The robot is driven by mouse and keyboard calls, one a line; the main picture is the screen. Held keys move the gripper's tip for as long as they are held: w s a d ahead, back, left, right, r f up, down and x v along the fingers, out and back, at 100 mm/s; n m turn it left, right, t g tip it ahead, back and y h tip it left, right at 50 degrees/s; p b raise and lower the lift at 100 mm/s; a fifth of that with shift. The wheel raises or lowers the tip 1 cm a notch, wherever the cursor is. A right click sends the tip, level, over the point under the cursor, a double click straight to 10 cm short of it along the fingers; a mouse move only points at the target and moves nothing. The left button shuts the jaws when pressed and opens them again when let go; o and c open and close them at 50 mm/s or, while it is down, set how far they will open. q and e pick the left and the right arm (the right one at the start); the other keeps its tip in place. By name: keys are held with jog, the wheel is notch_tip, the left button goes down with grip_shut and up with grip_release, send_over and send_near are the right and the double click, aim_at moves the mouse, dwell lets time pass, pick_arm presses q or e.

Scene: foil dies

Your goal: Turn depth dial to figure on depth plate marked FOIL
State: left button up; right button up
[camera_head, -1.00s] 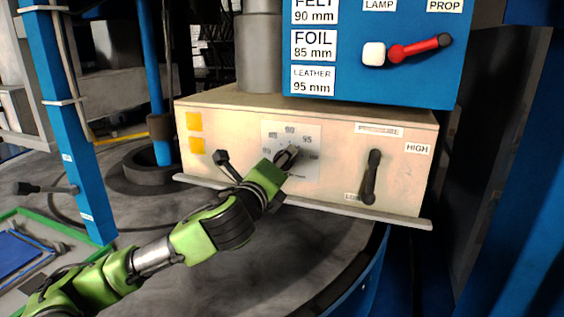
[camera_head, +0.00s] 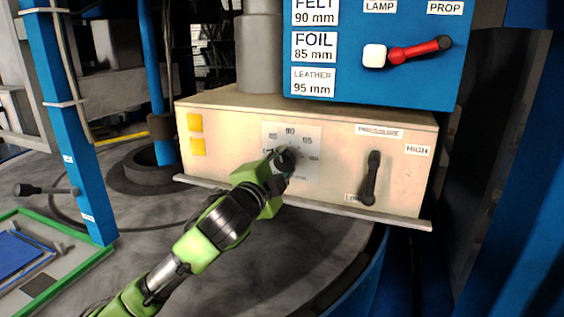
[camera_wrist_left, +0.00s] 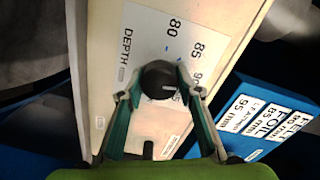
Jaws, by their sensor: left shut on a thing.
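The dark round depth dial (camera_head: 286,158) sits on a white scale plate (camera_head: 311,172) on the cream box front. My left gripper (camera_head: 279,166) is shut on the dial, with one finger on each side of it in the left wrist view (camera_wrist_left: 158,82). The dial's pale mark points to the right in that view, roughly toward the 90; the exact figure is hard to read. The scale's 80 and 85 also show there. The depth plate's FOIL card (camera_head: 314,47) reads 85 mm, between FELT 90 mm and LEATHER 95 mm. My right gripper is out of view.
A black pressure lever (camera_head: 371,178) stands right of the dial. A ledge (camera_head: 310,203) runs below the box. A green-edged tray (camera_head: 50,268) lies at lower left.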

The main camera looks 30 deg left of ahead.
pick_arm(q)
jog(key=n, duration=0.2)
jog(key=n+p, duration=0.1)
jog(key=n, duration=0.3)
jog(key=shift+a+r, duration=0.1)
jog(key=shift+r, duration=0.2)
jog(key=shift+r+n, duration=0.1)
jog(key=shift+n, duration=0.2)
jog(key=o, duration=1.1)
jog(key=shift+w, duration=0.1)
jog(key=shift+w+f, duration=0.15)
jog(key=shift+f, duration=0.1)
jog(key=shift+v, duration=3.8)
